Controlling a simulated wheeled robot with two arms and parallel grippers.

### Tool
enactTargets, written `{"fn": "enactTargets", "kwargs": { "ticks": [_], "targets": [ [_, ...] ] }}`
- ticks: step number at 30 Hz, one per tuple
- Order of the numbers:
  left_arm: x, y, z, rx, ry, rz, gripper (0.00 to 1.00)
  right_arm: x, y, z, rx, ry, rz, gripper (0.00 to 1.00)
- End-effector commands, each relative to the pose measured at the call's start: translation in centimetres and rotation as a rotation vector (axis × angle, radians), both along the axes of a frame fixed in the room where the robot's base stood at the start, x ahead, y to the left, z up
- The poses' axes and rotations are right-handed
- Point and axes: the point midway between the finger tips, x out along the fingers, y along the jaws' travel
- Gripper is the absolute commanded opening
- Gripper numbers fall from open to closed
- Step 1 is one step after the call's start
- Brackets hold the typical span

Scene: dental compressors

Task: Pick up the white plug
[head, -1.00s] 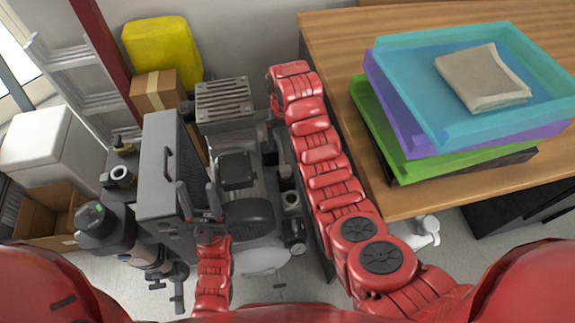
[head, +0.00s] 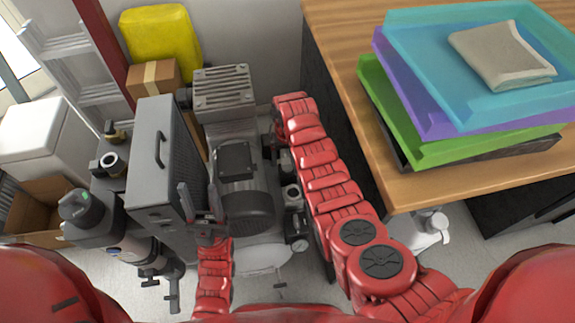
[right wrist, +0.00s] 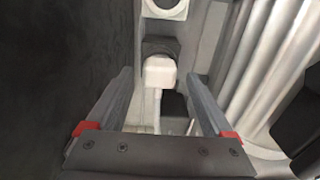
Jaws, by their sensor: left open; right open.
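The white plug (right wrist: 159,71) shows in the right wrist view, just below a dark socket-like piece, with a pale cord running down from it. My right gripper (right wrist: 161,82) is open, one finger on each side of the plug. No finger is seen touching it. In the head view my right arm reaches down between the compressor and the desk; its gripper and the plug are hidden there. My left gripper (head: 201,200) is open and empty in the head view, in front of the grey cabinet and compressor.
The compressor (head: 243,165) stands beside a grey cabinet (head: 158,160). A wooden desk (head: 345,60) with stacked trays (head: 420,155) bounds the right side. In the right wrist view a dark wall (right wrist: 60,60) is at left and ribbed metal (right wrist: 245,60) at right.

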Motion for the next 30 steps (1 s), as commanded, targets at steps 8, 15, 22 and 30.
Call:
{"fn": "enactTargets", "kwargs": {
  "ticks": [8,15,22,30],
  "targets": [
    [0.0,0.0,-0.4,0.0,0.0,0.0,0.5,0.0,-0.1,-2.0,-0.001,0.0,0.0,0.86],
    [0.0,0.0,-0.4,0.0,0.0,0.0,0.5,0.0,-0.1,-1.9,-0.001,0.0,0.0,0.65],
    [0.0,0.0,-0.4,0.0,0.0,0.0,0.5,0.0,0.0,-1.9,-0.001,0.0,0.0,0.23],
    [0.0,0.0,-0.4,0.0,0.0,0.0,0.5,0.0,-0.1,-1.9,-0.001,0.0,0.0,0.0]
  ]
}}
